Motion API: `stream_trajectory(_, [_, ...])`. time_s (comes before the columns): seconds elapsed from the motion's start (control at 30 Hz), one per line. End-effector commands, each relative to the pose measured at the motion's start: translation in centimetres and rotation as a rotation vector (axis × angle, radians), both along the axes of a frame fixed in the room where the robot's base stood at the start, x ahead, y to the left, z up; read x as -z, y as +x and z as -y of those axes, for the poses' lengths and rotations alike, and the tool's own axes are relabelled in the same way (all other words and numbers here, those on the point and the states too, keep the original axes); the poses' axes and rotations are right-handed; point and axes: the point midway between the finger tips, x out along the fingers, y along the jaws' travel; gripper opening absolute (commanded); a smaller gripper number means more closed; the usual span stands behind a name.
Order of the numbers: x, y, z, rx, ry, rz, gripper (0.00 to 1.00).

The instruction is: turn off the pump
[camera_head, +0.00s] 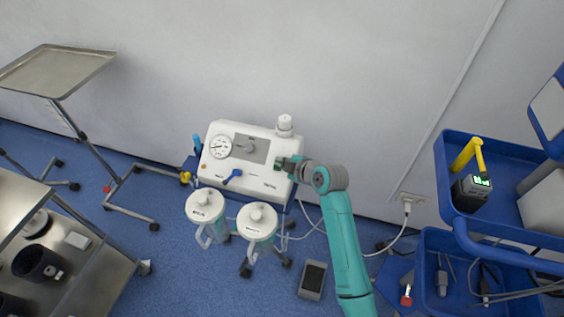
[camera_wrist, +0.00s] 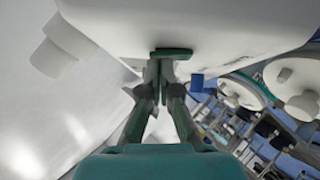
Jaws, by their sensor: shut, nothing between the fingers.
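The pump (camera_head: 258,181) is a white box with a round gauge (camera_head: 220,147), a grey panel with a knob and a blue lever (camera_head: 232,175), standing by the wall. My gripper (camera_head: 284,163) is at the right part of its front face, fingers shut and empty. In the wrist view the pump body (camera_wrist: 215,25) fills the top, and my shut fingertips (camera_wrist: 168,58) meet a small green piece at its surface. I cannot tell whether that piece is the switch or part of my fingers. The switch's state is hidden.
Two white-lidded jars (camera_head: 205,206) (camera_head: 257,219) hang in front of the pump. A foot pedal (camera_head: 312,280) lies on the floor. A blue cart (camera_head: 450,140) stands right, with a white plug (camera_head: 407,206) on the wall. Steel stands are left.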

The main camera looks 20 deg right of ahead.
Motion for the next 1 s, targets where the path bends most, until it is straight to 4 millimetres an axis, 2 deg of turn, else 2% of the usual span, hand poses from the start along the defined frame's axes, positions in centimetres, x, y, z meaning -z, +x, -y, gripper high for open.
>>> stream_trajectory(0.47, [0.2, 0.2, 0.2, 0.001, -0.001, 0.0, 0.0])
stream_trajectory(1.0, [0.8, -1.0, -0.8, 0.0, 0.0, 0.0, 0.0])
